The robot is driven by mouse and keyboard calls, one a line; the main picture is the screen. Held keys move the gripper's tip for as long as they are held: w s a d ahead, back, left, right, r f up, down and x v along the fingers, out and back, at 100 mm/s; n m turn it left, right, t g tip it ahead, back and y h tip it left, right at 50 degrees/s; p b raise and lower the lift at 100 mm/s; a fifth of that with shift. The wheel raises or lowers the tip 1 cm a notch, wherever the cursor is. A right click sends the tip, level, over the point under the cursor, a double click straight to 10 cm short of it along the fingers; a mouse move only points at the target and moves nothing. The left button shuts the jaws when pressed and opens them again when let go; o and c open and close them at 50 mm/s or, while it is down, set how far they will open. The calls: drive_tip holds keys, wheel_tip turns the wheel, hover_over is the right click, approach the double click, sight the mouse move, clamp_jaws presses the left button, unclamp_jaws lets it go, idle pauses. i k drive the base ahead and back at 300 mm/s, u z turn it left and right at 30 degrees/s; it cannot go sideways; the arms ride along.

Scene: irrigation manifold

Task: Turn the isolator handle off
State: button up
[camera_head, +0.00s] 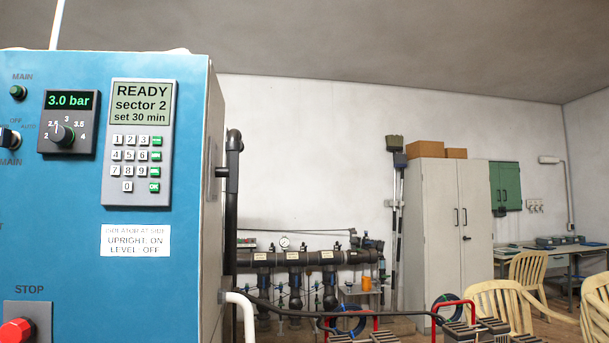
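The label (136,241) on the blue cabinet (60,220) reads isolator at side, upright on, level off. The cabinet's right side is seen at a steep slant. A dark, upright bar (233,150) stands off that side, joined to it by a short dark stub (222,172). It looks like the isolator handle in the upright position, but its lower end merges with dark pipework and I cannot tell where it ends. My gripper is not in view.
The cabinet front carries a red stop button (16,331), a pressure dial (62,133) and a keypad (135,163). A white bent pipe (240,300) is beside the cabinet.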

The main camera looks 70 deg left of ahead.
sight(231, 171)
drive_tip(key=i, duration=1.9)
drive_tip(key=u, duration=3.65)
drive_tip(key=i, duration=0.5)
drive_tip(key=u, duration=1.2)
drive_tip(key=i, duration=0.75)
drive_tip(key=z, duration=2.5)
